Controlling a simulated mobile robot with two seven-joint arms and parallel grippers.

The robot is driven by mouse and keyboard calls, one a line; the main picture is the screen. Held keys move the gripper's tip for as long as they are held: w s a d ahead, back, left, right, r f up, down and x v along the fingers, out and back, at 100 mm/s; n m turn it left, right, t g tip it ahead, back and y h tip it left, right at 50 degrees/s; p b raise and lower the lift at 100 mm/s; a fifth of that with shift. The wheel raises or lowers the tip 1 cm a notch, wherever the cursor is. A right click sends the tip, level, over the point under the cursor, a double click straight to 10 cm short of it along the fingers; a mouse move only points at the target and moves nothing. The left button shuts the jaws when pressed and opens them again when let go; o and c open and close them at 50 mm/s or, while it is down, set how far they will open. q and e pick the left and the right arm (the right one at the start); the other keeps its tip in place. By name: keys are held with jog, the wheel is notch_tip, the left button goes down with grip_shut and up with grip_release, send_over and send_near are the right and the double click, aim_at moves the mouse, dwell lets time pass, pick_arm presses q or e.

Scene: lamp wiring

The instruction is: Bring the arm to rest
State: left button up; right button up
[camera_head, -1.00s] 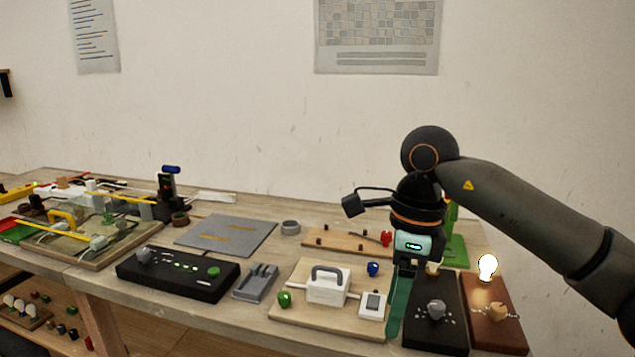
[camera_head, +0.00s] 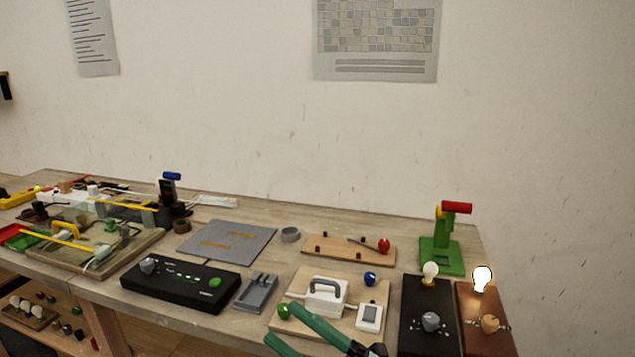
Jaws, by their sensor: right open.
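My right gripper (camera_head: 292,324) shows at the bottom of the head view, its two green fingers spread apart and empty. It is in front of the wooden lamp board (camera_head: 383,291), which carries a white box with a grey handle (camera_head: 325,296) and a white switch (camera_head: 369,317). The fingers overlap the board's front edge in the picture; I cannot tell how far above or before it they are. Most of the right arm is out of the picture. My left gripper is not in view.
A lit bulb (camera_head: 482,278) stands on a brown dimmer board (camera_head: 485,345), beside a black board (camera_head: 414,341) with an unlit bulb (camera_head: 430,272). A green stand (camera_head: 441,256) is behind. A black panel (camera_head: 180,285) and grey mat (camera_head: 228,240) lie left.

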jog(key=d+f+m+t+h+p, duration=0.1)
jog(key=d+f+m+t+h, duration=0.3)
jog(key=d+f+m+h, duration=0.4)
jog(key=d+f+m+t+h+p, duration=0.1)
jog(key=d+f+m+t+h, duration=0.25)
jog(key=f+m+h, duration=0.5)
jog(key=s+d+f+m+g+h, duration=0.1)
jog(key=s+d+f+m+g, duration=0.2)
jog(key=s+f, duration=0.5)
jog(key=s+d+f+m+g+h+p, duration=0.1)
jog(key=s+d+f+m+g, duration=0.3)
jog(key=s+f, duration=0.4)
jog(key=shift+s+d+f+m+h, duration=0.3)
jog(key=shift+d+m+h, duration=0.45)
jog(key=shift+m, duration=0.5)
jog(key=shift+w+d, duration=0.1)
